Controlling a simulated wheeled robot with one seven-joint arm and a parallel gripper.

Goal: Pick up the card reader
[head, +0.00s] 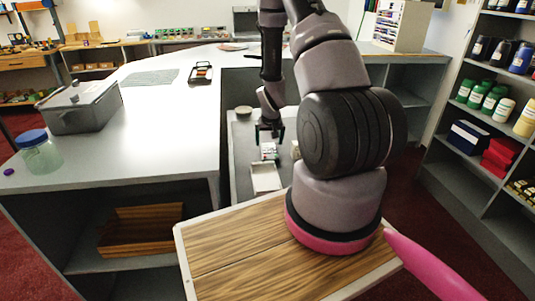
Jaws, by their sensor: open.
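My gripper (270,134) points down over the lower grey counter, its dark jaws open. Just below it is a small whitish item (268,151) with dark and coloured marks; it may be the card reader, but it is too small to be sure. I cannot tell whether the jaws touch it. A black item with coloured parts (201,72) lies farther back on the upper white counter, well away from my gripper; I cannot tell exactly what it is.
A white open tray (266,178) lies just in front of the small item. A small round bowl (244,112) stands behind left. On the upper counter (165,115) are a grey lidded box (80,107) and a blue-lidded jar (38,153). Shelves (470,130) with bottles stand right.

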